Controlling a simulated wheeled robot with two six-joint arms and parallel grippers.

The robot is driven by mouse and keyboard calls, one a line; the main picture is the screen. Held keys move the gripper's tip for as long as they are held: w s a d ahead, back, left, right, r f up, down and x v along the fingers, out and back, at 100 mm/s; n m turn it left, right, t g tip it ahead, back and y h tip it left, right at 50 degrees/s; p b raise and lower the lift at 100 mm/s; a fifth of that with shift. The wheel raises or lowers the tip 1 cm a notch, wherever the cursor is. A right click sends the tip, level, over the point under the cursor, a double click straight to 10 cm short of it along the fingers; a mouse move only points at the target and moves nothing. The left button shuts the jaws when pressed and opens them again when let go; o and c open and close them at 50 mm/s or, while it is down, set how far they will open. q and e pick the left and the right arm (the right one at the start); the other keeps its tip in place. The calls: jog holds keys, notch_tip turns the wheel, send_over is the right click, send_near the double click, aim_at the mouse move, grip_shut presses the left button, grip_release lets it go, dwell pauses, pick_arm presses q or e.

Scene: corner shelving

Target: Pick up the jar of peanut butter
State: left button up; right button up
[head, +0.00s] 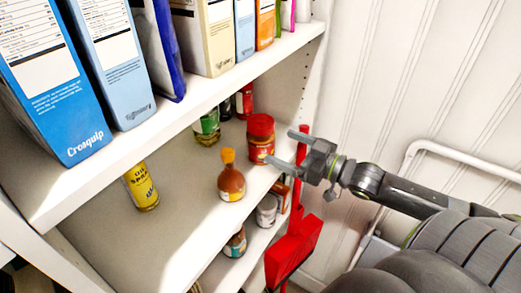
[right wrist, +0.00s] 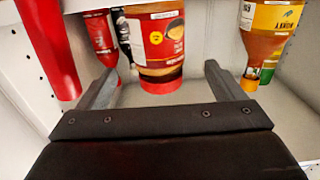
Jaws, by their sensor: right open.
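The jar of peanut butter (head: 261,148) has a red lid and a red label and stands upright on the middle shelf, near its right end. My right gripper (head: 281,148) comes in from the right, open and empty, with its fingertips close beside the jar. In the right wrist view, which looks upside down, the jar (right wrist: 157,45) shows straight ahead between the two spread fingers of the gripper (right wrist: 160,72). I cannot tell whether a finger touches it. My left gripper is not in view.
A brown bottle with an orange cap (head: 231,180) stands left of the jar. A green-labelled can (head: 207,127) and a red bottle (head: 245,101) stand behind. A yellow can (head: 141,187) is farther left. A red upright object (head: 299,170) is near the gripper. Boxes fill the shelf above.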

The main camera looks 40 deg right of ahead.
aim_at(272, 143)
jog(key=shift+b+x, duration=0.75)
jog(key=shift+x, duration=0.1)
jog(key=shift+w+a+b, duration=0.2)
jog(key=shift+w+b, duration=0.2)
jog(key=shift+w, duration=0.05)
jog(key=shift+w+a+b, duration=0.1)
jog(key=shift+w+b, duration=0.25)
jog(key=shift+b, duration=0.2)
jog(key=b+x, duration=0.2)
jog(key=x, duration=0.1)
jog(key=shift+w+r, duration=0.1)
jog(key=shift+w, duration=0.25)
jog(key=shift+w+a, duration=0.25)
jog(key=shift+w, duration=0.1)
